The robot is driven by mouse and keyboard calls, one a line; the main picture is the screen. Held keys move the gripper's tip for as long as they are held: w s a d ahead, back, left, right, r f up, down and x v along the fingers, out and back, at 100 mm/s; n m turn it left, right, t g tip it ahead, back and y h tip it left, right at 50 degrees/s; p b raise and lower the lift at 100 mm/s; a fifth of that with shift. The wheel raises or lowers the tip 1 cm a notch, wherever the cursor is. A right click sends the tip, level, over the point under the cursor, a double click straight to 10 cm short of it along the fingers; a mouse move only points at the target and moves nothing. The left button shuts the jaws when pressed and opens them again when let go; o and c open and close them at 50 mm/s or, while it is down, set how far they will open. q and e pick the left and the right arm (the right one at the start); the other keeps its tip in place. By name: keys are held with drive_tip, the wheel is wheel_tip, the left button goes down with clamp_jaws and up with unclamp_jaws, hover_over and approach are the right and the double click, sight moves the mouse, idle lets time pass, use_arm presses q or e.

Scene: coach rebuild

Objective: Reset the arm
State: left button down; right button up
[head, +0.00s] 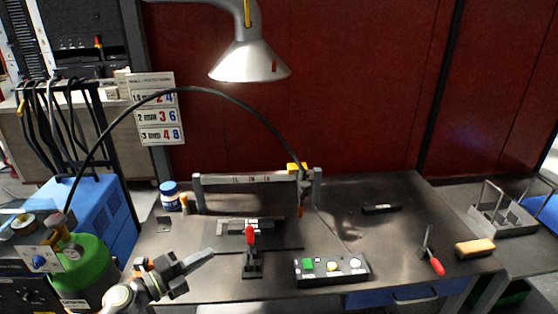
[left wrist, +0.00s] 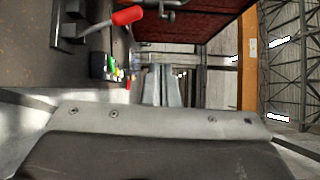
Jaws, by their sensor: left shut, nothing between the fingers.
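My left gripper (head: 205,256) comes in from the lower left in the head view, above the front left part of the dark workbench (head: 345,215). Its fingers are shut with nothing between them and point to the right. In the left wrist view the two grey fingers (left wrist: 162,86) lie together. A toggle clamp with a red handle (head: 250,236) stands just right of the gripper, apart from it; its red handle also shows at the top of the left wrist view (left wrist: 127,15). My right gripper is not seen.
A control box with buttons (head: 332,270) sits at the bench's front. A red-handled tool (head: 436,265) and a brush-like block (head: 475,248) lie to the right. A welding torch (head: 303,190) hangs at the back frame. A green gas cylinder (head: 85,262) stands left. The bench's back right is mostly clear.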

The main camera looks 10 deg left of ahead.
use_arm(q)
drive_tip(key=s+a+f+n+y, duration=0.1)
drive_tip(key=s+a+n+y, duration=0.4)
drive_tip(key=n+y, duration=0.45)
drive_tip(key=s+a+f+n+y, duration=0.2)
drive_tip(key=s+a+n+y, duration=0.4)
drive_tip(key=n, duration=0.6)
drive_tip(key=s+d+f+n+g+h, duration=0.1)
drive_tip(key=s+d+f+n+g, duration=0.3)
drive_tip(key=s, duration=0.5)
drive_tip(key=s+d+f+n+g+h, duration=0.1)
drive_tip(key=s+d+f+g, duration=0.4)
drive_tip(key=s, duration=0.4)
wheel_tip(320, 180, down, 25)
drive_tip(key=s+a+g+b, duration=0.1)
drive_tip(key=a+g, duration=0.1)
drive_tip(key=g, duration=0.1)
drive_tip(key=s+d+f+g+h, duration=0.1)
drive_tip(key=s+f, duration=1.4)
drive_tip(key=f, duration=0.2)
drive_tip(key=shift+s+d+b, duration=0.15)
drive_tip(key=shift+d+b, duration=0.2)
drive_tip(key=shift+b, duration=0.1)
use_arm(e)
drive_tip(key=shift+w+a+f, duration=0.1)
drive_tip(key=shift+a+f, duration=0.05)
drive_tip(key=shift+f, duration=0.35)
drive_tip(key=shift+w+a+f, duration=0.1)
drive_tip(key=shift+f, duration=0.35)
